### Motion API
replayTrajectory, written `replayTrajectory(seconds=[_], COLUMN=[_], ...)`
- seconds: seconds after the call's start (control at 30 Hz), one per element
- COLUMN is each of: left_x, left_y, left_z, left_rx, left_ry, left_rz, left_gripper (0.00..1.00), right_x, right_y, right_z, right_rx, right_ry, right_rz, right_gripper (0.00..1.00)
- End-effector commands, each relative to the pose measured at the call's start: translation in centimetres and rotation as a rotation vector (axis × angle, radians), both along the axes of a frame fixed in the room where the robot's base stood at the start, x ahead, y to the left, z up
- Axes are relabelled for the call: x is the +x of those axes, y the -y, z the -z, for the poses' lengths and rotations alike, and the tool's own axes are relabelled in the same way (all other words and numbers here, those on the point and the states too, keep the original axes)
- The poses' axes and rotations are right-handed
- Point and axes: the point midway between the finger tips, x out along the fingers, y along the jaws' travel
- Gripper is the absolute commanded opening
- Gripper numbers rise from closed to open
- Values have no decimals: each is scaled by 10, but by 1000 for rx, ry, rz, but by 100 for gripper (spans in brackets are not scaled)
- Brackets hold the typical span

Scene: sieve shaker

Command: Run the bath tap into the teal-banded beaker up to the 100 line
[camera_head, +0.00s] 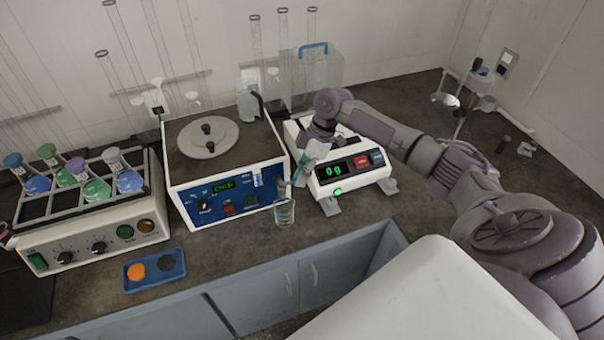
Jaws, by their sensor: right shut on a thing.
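The bath (186,172) is a white and blue box with a round lid and a green display, standing in the middle of the counter. Its small grey tap (282,188) sticks out at the front right corner. The clear beaker (284,213) stands upright on the counter under the tap. Its band, its lines and any water level are too small to read. My right gripper (298,177) reaches in from the right, just above the beaker. It is shut at the tap's handle, which its fingers mostly hide.
A balance (350,176) reading 0 g stands right of the tap, under my right arm. A rack (92,212) with several flasks stands on the left. A blue tray (155,283) with an orange and a dark disc lies in front. The counter's front edge is close to the beaker.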

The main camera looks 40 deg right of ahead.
Motion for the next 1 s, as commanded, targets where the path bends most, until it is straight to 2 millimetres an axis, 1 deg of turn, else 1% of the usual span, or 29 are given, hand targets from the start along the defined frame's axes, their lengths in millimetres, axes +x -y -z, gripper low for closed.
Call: replayTrajectory(seconds=[0.23, 0.4, 0.5, 0.6, 0.83, 0.87, 0.9, 1.0], left_x=[1, 1, 1, 2, 2, 2, 2, 2], left_y=[0, 0, 0, 0, 0, 0, 0, 0], left_z=[2, 19, 25, 25, 24, 24, 24, 24], left_rx=[0, 0, 0, 0, 0, 0, 0, 0], left_ry=[1, 2, 2, 3, 3, 3, 3, 3], left_rz=[0, 0, 0, 0, 0, 0, 0, 0], left_gripper=[66, 66, 66, 66, 66, 66, 66, 66], right_x=[1, 9, 12, 13, 12, 12, 12, 12], right_y=[0, 2, 3, 3, 3, 3, 3, 3], right_z=[0, 4, 2, 1, -1, -1, -1, -1], right_rx=[0, 1, 0, 1, 0, 0, 0, 0], right_ry=[1, 2, 3, 1, 1, 1, 1, 1], right_rz=[-5, -120, -190, -219, -220, -220, -220, -220], right_gripper=[0, 0, 0, 0, 0, 20, 27, 42])
